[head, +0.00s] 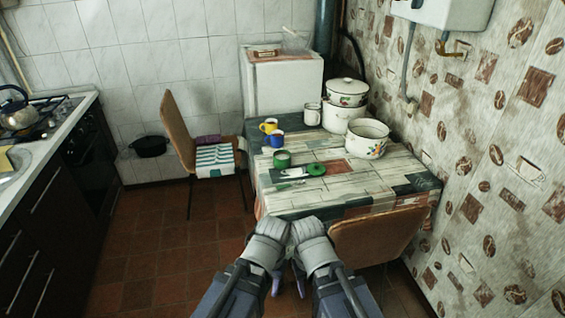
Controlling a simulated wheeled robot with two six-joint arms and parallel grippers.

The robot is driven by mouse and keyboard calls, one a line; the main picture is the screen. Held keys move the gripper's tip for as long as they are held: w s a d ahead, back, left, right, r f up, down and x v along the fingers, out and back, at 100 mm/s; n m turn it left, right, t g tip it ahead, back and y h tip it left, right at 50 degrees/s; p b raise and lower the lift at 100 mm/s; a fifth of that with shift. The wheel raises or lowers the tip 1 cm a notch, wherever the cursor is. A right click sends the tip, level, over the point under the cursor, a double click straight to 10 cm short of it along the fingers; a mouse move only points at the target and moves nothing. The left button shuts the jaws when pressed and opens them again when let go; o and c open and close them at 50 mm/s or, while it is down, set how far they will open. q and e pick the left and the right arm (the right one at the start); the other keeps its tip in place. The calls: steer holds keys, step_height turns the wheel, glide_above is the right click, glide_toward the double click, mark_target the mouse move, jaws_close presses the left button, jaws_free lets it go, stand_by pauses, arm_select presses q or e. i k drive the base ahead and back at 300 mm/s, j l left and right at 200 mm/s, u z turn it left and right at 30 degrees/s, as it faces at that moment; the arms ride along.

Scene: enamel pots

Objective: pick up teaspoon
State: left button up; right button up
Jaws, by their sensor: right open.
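A small thin pale object (290,184), perhaps the teaspoon, lies on the table (330,207) in front of the green mug (282,159). It is too small to make out surely. A green lid (317,169) lies to its right. My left gripper (275,283) and my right gripper (300,280) are close together, low in front of the table's near edge and apart from the pale object. The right gripper is open and appears empty. The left fingers are mostly hidden by the wrist, so their opening does not show.
Yellow (268,126) and blue (277,139) mugs stand at the table's left. A white mug (312,115), stacked pots (346,105) and an open pot (367,139) stand at the back right. One chair (382,236) is at the near right, another (180,130) at the left.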

mark_target(299, 182)
steer(key=i+j+z, duration=0.3)
steer(key=j, duration=0.3)
steer(key=i+j+z, duration=0.1)
steer(key=i+j, duration=0.2)
steer(key=i+j+z, duration=0.15)
steer(key=j, duration=0.3)
steer(key=i+j+z, duration=0.15)
steer(key=j, duration=0.2)
